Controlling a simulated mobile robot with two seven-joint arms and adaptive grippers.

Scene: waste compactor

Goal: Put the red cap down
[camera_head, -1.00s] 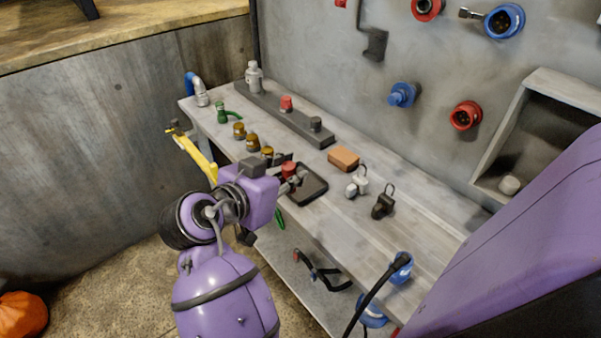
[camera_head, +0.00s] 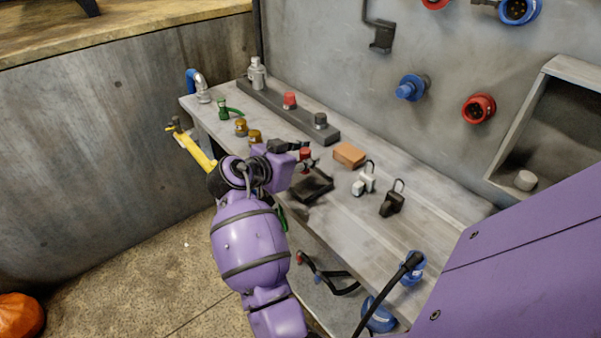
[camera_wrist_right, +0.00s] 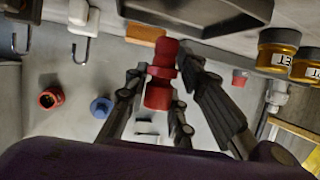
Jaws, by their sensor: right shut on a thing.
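My right gripper (camera_head: 303,155) is shut on the red cap (camera_head: 305,153) and holds it over the workbench, just behind the black tray (camera_head: 313,188). In the right wrist view, which shows the bench at the top, the red cap (camera_wrist_right: 161,75) sits between the two dark fingers of the right gripper (camera_wrist_right: 160,88). The dark tray (camera_wrist_right: 205,14) is close by at the top of that view. I cannot tell how high the cap is above the bench. My left gripper is not in view.
Brown-yellow jars (camera_head: 241,127), an orange block (camera_head: 349,154) and two padlocks (camera_head: 392,201) stand on the workbench (camera_head: 440,225). The wall with sockets rises behind.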

